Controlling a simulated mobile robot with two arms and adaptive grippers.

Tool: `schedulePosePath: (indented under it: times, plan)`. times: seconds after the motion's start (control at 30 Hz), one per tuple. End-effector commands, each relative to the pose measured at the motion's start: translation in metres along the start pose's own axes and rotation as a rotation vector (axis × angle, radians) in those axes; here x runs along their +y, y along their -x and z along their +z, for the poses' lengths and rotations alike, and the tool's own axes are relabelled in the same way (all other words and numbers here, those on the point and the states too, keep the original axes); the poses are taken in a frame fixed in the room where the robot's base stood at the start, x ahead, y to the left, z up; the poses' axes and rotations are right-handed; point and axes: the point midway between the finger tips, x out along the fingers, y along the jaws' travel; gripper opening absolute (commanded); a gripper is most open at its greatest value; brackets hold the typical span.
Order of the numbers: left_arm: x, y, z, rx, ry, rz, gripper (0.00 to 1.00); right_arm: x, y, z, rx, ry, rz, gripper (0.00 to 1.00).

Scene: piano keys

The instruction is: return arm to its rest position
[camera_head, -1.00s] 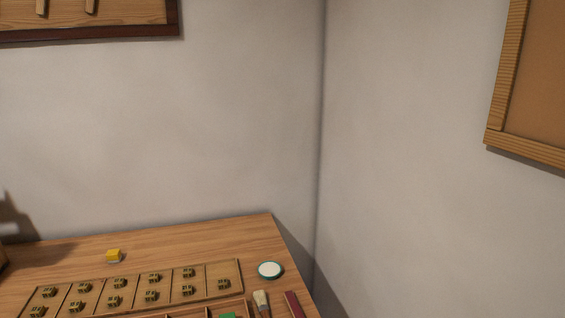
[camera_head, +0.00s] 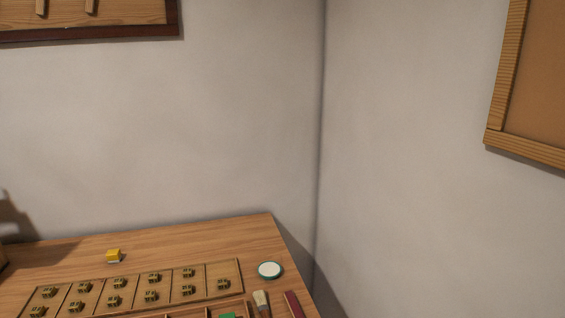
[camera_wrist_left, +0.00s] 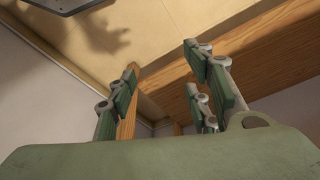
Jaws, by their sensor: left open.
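My left gripper (camera_wrist_left: 162,72) shows in the left wrist view. Its green-grey fingers stand well apart, and I see nothing between them. Neither gripper shows in the head view. In that view the wooden table (camera_head: 170,240) fills the lower left. A wooden tray (camera_head: 226,270) with thin dividers lies on it, holding several small dark brassy pieces (camera_head: 154,277). No piano keys can be made out.
On the table are a yellow block (camera_head: 114,256), a round white-topped tin (camera_head: 270,270), a brush (camera_head: 261,300) and a dark red bar (camera_head: 293,304). A framed board (camera_head: 530,150) hangs at right. The table's back left is mostly bare.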

Motion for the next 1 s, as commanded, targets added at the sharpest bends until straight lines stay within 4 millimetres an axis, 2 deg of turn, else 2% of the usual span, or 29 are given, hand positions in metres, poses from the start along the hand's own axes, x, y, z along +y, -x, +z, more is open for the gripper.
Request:
schedulePosePath:
  times: [0.03,0.2,0.37,0.5,0.7,0.8,1.0]
  plan:
    - [0.001,-0.025,0.011,-0.018,-0.002,0.001,0.46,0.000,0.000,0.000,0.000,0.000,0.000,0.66]
    - [0.004,-0.098,0.055,-0.053,-0.009,0.006,0.46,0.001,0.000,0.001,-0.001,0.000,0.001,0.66]
    - [0.008,-0.153,0.109,-0.086,-0.016,0.010,0.46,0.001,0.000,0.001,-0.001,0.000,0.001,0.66]
    - [0.009,-0.188,0.164,-0.114,-0.023,0.012,0.46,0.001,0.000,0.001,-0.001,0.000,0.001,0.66]
    - [0.009,-0.212,0.232,-0.145,-0.032,0.015,0.46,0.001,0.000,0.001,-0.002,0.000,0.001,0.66]
    - [0.009,-0.216,0.251,-0.152,-0.034,0.015,0.46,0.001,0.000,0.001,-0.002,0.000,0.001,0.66]
    - [0.009,-0.216,0.256,-0.154,-0.035,0.015,0.46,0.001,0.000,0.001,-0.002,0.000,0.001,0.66]
